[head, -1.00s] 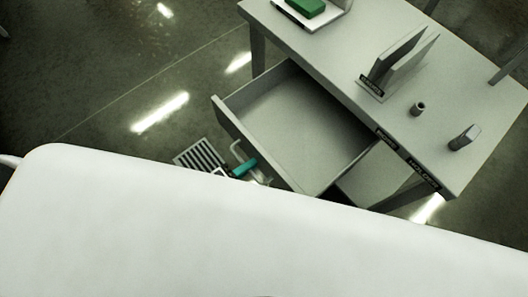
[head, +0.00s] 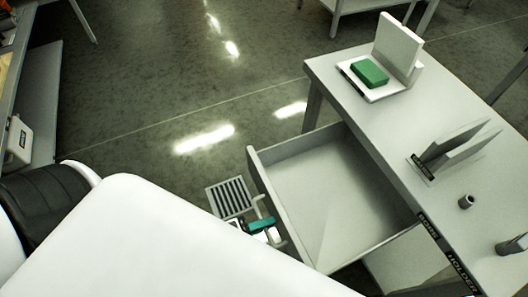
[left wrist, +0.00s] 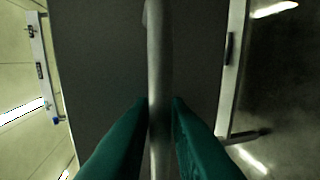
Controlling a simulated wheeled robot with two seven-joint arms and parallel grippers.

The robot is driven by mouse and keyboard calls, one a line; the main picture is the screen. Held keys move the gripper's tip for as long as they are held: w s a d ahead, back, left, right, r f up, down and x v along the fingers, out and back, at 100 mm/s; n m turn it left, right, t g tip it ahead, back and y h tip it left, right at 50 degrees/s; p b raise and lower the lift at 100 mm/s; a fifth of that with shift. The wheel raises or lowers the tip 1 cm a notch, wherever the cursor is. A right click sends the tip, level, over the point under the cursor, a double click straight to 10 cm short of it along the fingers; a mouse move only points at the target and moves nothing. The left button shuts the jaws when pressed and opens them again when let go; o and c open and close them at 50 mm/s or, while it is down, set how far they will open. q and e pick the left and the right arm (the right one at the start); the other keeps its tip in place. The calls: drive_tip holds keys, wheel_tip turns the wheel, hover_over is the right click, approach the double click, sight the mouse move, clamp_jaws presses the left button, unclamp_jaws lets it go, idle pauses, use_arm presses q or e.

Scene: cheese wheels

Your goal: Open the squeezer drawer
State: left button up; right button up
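The drawer (head: 335,190) is pulled far out of the grey table and looks empty inside. Its front panel (head: 262,185) faces left in the head view, with a handle (head: 258,204) on its outer side. My left gripper (head: 262,226) has teal fingers and is at this handle. In the left wrist view, the handle bar (left wrist: 159,60) runs between the two teal fingers (left wrist: 160,110), whose tips appear to close on it from both sides. The drawer's own label cannot be read. My right gripper is not in view.
A floor grate (head: 230,197) lies left of the drawer. Open floor (head: 150,100) extends behind it.

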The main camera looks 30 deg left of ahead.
use_arm(q)
drive_tip(key=v, duration=1.2)
drive_tip(key=shift+b, duration=0.45)
